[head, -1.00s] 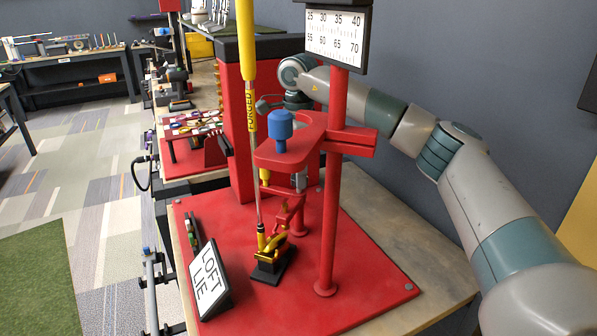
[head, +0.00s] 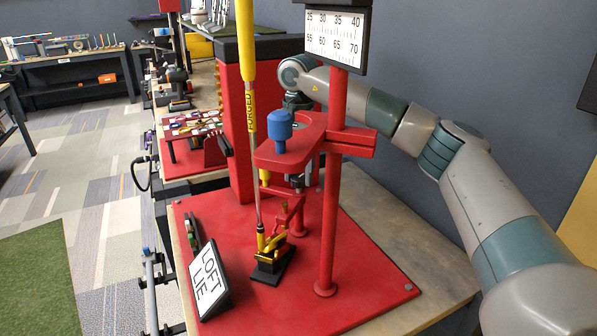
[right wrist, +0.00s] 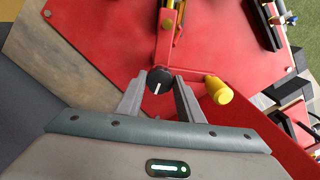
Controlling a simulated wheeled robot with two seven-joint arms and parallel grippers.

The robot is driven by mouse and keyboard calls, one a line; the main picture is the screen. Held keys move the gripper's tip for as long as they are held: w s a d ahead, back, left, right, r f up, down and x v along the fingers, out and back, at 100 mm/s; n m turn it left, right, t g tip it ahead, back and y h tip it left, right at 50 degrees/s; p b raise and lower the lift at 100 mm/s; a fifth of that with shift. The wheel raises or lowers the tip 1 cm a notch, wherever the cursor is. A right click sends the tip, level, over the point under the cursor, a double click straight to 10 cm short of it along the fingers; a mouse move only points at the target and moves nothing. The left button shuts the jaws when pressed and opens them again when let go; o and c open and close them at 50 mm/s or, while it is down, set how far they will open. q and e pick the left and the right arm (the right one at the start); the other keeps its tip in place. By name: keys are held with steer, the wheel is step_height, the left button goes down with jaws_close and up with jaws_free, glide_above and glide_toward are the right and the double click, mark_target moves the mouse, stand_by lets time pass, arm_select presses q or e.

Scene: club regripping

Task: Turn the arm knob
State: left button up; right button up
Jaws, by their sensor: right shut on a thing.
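The black arm knob (right wrist: 159,80) with a white pointer line shows in the right wrist view, at the end of a red arm. My right gripper (right wrist: 160,86) has its grey fingers on both sides of the knob and is shut on it. In the head view, my right gripper (head: 299,181) shows partly below the red ring-shaped bracket (head: 290,152), which hides much of it. The knob cannot be made out there. A yellow handle (right wrist: 219,90) is beside the right finger in the wrist view. My left gripper is not in view.
A club shaft (head: 257,170) stands upright through the red fixture, with its head in a yellow clamp (head: 270,252). A blue cap (head: 280,125) sits on the bracket. A red post (head: 329,220) and a LOFT LIE sign (head: 210,280) stand on the red base (head: 370,265).

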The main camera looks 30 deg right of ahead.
steer(key=shift+w+r+n, duration=0.1)
steer(key=shift+r+n, duration=0.1)
steer(key=shift+n, duration=0.6)
steer(key=o, duration=1.1)
steer(key=shift+c, duration=0.2)
steer(key=shift+f, duration=0.1)
